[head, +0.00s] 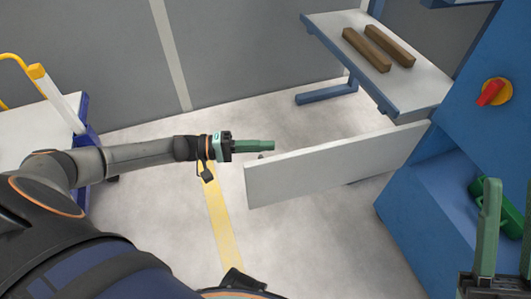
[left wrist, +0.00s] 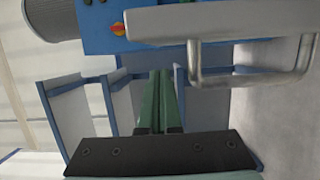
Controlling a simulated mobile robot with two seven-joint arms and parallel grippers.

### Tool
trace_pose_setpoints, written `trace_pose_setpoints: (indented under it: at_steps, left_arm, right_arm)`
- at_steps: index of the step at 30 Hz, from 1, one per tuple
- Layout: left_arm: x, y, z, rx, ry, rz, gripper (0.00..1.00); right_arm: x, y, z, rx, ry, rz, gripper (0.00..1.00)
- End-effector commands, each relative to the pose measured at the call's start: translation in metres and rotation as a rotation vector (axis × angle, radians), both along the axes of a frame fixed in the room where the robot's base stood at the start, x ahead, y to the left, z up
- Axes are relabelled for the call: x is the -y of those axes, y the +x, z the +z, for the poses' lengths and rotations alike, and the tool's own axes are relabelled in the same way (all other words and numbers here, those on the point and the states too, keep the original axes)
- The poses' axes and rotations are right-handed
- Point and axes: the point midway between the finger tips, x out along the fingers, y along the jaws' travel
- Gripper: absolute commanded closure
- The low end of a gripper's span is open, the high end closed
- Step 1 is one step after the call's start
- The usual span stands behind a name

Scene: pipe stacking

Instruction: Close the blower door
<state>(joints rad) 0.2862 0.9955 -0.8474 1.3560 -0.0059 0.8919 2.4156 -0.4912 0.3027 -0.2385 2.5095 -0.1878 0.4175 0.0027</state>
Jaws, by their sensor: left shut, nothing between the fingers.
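The blower door (head: 335,163) is a pale grey panel standing open, swung out from the blue blower machine (head: 462,105). My left gripper (head: 272,146) is shut and empty, just beyond the door's free end at upper left. A small bit of the door's handle shows beside its fingertips. In the left wrist view the door (left wrist: 225,20) crosses the top, and its metal handle (left wrist: 250,82) hangs right of my shut green fingers (left wrist: 161,72). I cannot tell whether they touch. My right gripper (head: 508,215) is open at the lower right, near the machine.
A table (head: 335,22) with two brown bars (head: 378,48) stands behind the door. The machine has a red knob (head: 491,92) and a green object (head: 490,192) in its opening. A cart (head: 50,125) stands left. The floor below the door is clear.

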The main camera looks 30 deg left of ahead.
Motion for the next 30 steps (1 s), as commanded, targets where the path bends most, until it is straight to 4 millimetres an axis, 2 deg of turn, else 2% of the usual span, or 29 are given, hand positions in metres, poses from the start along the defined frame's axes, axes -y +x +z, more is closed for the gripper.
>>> trace_pose_setpoints:
  at_steps: [7, 21, 26, 30]
  left_arm:
    - [0.015, -0.015, 0.001, 0.001, 0.000, 0.000, 1.00]
    - [0.018, -0.017, 0.002, 0.001, 0.000, 0.002, 1.00]
    - [0.024, -0.019, 0.003, 0.001, -0.002, 0.009, 1.00]
    - [0.036, -0.022, 0.005, -0.001, -0.003, 0.024, 1.00]
  right_arm:
    - [0.000, 0.000, 0.000, 0.001, 0.000, 0.000, 0.65]
    - [0.000, 0.000, 0.001, 0.001, 0.000, 0.000, 0.65]
    - [0.000, 0.000, 0.006, 0.003, -0.003, -0.002, 0.65]
    - [0.000, 0.000, 0.016, 0.010, -0.011, -0.008, 0.65]
